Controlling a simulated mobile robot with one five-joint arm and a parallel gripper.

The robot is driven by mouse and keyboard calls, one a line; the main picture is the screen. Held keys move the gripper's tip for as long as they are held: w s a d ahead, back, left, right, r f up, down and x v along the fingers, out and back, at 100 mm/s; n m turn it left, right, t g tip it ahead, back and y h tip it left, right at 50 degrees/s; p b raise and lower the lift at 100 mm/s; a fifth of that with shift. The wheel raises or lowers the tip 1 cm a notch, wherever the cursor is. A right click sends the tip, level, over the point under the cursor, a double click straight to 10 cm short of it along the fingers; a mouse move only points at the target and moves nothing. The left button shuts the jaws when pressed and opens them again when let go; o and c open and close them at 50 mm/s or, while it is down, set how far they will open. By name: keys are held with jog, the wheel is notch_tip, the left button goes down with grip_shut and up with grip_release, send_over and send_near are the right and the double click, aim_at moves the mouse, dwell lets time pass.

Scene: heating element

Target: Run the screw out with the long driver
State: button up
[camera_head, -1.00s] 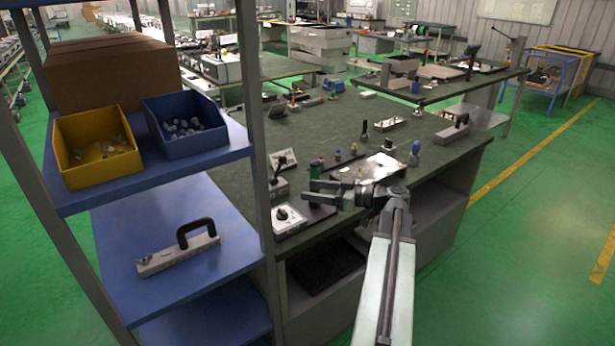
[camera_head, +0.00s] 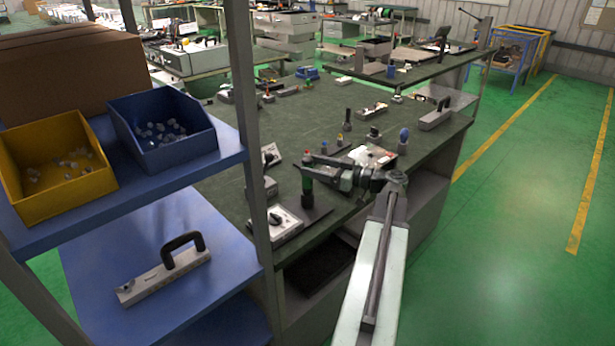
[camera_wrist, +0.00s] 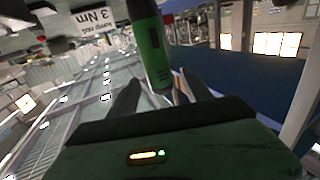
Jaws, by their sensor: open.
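A green-handled tool (camera_head: 307,186) with a red top stands upright at the near edge of the bench; I cannot tell if it is the long driver. My gripper (camera_head: 308,164) is beside its upper part. In the wrist view the green handle (camera_wrist: 152,45) reaches between the two spread fingers of my gripper (camera_wrist: 160,95), with room around it. A blue-topped tool (camera_head: 404,135) and a dark one (camera_head: 347,118) stand farther right. The screw is not discernible; my arm hides part of the pale work plate (camera_head: 378,152).
A control box with a knob (camera_head: 283,222) sits left of the green tool. A blue shelf (camera_head: 85,275) carries a handled bar (camera_head: 165,270) and bins stand above it. A shelf post (camera_head: 248,120) rises near the bench.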

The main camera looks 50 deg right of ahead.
jog(key=x, duration=0.5)
jog(key=shift+w, duration=0.2)
grip_shut()
